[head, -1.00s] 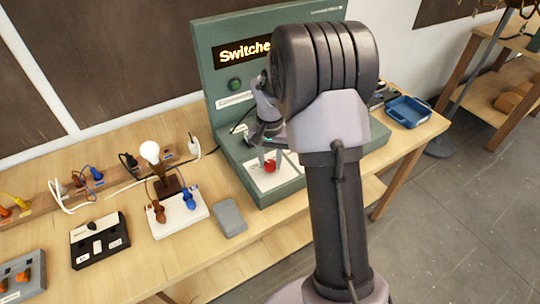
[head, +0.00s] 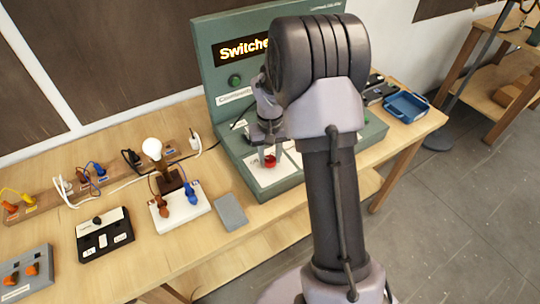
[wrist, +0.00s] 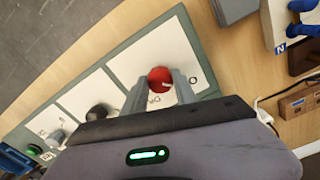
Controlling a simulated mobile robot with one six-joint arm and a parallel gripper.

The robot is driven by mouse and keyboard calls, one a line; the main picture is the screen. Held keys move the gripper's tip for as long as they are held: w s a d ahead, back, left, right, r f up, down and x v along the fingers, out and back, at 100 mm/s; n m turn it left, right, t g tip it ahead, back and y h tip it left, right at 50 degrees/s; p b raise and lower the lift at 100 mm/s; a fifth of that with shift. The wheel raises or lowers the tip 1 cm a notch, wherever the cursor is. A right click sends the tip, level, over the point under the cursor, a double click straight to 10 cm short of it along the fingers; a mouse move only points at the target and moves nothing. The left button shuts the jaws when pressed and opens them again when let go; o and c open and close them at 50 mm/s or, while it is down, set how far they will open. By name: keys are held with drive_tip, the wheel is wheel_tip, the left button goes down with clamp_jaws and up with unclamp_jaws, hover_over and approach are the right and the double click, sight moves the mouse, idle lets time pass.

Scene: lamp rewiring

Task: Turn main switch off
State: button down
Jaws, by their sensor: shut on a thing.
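The main switch is a round red knob (wrist: 160,79) on a white plate of the green panel base (wrist: 101,78). In the head view the red knob (head: 270,160) shows at the front left of the base. My gripper (wrist: 160,88) is shut on the red knob, one finger on each side of it. In the head view my gripper (head: 268,150) points down onto the knob. The marks "O" and another label, partly hidden by the fingers, are on the plate. Which mark the knob points at I cannot tell.
The upright green panel (head: 228,60) has a display reading "Switche", partly hidden by my arm. To the left stand a lamp with a white bulb (head: 152,148), a grey block (head: 230,212) and a black switch box (head: 104,236). A blue tray (head: 407,107) lies at the right.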

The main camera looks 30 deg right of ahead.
sight(270, 159)
drive_tip(key=c, duration=1)
unclamp_jaws()
wheel_tip(270, 159, up, 17)
drive_tip(key=p, duration=0.5)
drive_tip(key=shift+r, duration=0.2)
drive_tip(key=s+a+r+t+b, duration=0.35)
drive_tip(key=s+a+b, duration=0.45)
drive_tip(key=s+a, duration=0.5)
drive_tip(key=s+a+f+m+t+y+b, duration=0.1)
drive_tip(key=s+a+f+b, duration=0.3)
drive_tip(key=s, duration=0.6)
drive_tip(key=shift+s+a+f+t+y, duration=0.15)
drive_tip(key=shift+a+f+t+y, duration=0.4)
drive_tip(key=shift+f+t, duration=0.1)
